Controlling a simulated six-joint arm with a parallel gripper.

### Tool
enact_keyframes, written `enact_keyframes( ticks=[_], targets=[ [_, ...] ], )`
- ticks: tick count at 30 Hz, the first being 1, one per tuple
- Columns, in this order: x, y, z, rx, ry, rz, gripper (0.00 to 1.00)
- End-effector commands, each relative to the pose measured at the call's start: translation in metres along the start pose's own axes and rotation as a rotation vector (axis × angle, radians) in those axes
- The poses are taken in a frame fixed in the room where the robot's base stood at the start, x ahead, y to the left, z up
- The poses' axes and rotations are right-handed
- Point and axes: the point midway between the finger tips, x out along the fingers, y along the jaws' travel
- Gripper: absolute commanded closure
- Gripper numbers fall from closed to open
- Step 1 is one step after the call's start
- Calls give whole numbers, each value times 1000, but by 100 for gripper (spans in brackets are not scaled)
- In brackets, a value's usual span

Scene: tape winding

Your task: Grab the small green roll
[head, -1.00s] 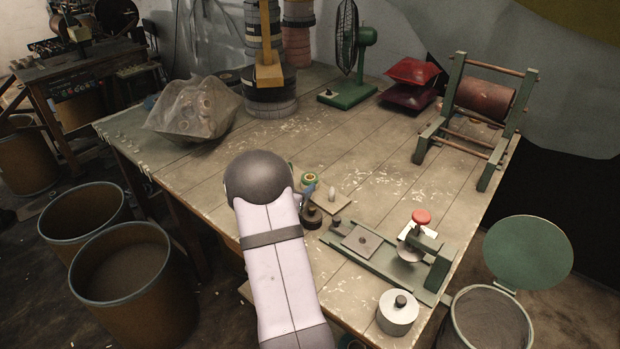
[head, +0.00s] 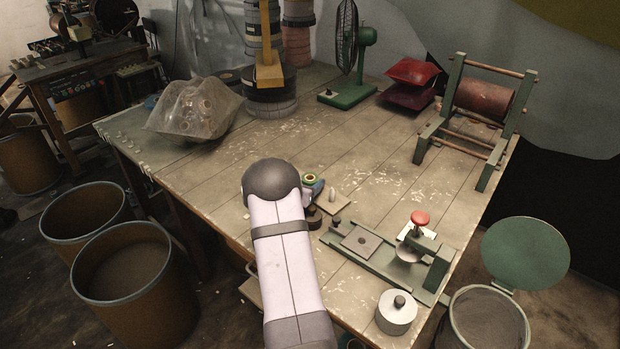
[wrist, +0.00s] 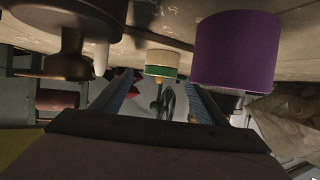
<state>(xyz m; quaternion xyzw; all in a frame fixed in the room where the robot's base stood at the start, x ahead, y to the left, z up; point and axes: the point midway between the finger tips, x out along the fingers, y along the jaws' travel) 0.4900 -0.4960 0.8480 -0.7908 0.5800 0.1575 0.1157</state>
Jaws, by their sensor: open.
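The small green roll (head: 310,179) stands on the table just beyond my gripper (head: 314,193), with a pale top and partly covered by the gripper. In the wrist view, where the table is at the top, the roll (wrist: 160,70) shows a cream band and a green band. It appears in the gap between the two blue-grey fingers of my open gripper (wrist: 162,100), ahead of them and apart from both. The gripper holds nothing. My arm hides part of the area around it in the head view.
A large purple roll (wrist: 236,50) is close on the right in the wrist view, and a dark brown spool-like piece (wrist: 68,55) is on the left. A small board with a pale peg (head: 332,196) and a green-framed press (head: 395,255) lie to the right in the head view.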

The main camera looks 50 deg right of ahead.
Motion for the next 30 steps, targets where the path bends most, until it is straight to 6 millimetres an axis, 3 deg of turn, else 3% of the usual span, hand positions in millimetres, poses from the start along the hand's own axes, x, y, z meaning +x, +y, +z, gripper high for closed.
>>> enact_keyframes(
  ticks=[6, 14, 20, 30],
  targets=[
    [16, 0, 0, -1, 0, 1, 33],
    [17, 0, 0, -1, 0, 0, 33],
    [17, 0, 0, 0, 0, 0, 77],
    [16, 0, -3, 0, 1, 0, 77]
  ],
)
